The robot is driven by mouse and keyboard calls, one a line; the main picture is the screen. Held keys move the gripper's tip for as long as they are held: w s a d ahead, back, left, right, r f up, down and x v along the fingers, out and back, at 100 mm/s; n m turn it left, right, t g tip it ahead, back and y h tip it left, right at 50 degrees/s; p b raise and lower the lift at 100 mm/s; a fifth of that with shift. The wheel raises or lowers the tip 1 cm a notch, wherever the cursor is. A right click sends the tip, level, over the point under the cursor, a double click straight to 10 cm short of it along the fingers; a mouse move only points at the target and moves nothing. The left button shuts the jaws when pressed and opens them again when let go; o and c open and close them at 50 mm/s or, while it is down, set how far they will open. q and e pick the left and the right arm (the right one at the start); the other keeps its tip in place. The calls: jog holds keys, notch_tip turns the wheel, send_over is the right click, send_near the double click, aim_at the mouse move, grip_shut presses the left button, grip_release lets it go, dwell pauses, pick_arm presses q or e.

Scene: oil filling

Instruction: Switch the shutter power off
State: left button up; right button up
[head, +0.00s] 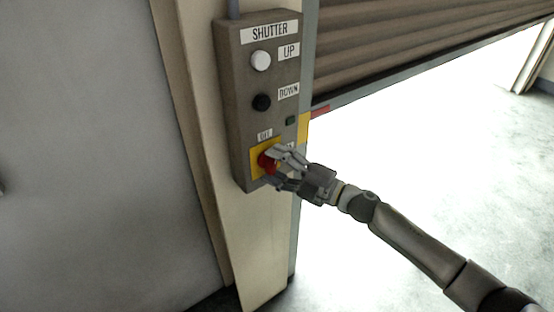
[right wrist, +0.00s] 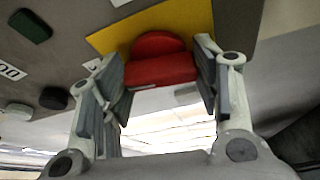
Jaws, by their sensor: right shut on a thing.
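The shutter control box (head: 238,100) is mounted on a pale post in the head view, with a white UP button (head: 261,61) and a black DOWN button (head: 261,102). A red switch knob (head: 266,162) sits on a yellow plate low on the box. My right gripper (head: 275,167) is at the knob, with its fingers on either side of it. In the right wrist view the red knob (right wrist: 160,62) sits between the two fingers, and the gripper is shut on it. The label by the knob is partly hidden by the fingers. My left gripper is not in view.
A brown slatted shutter (head: 400,40) hangs partly raised right of the post, with a bright floor beyond its lower edge. A small dark green indicator (head: 290,121) sits above the knob on the box. A grey wall (head: 90,150) fills the left.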

jog(key=shift+n+h+p, duration=0.4)
jog(key=shift+n+p, duration=0.25)
jog(key=shift+n, duration=0.25)
jog(key=o, duration=1)
jog(key=shift+g, duration=0.4)
jog(key=v, duration=1.2)
jog(key=shift+f, duration=0.1)
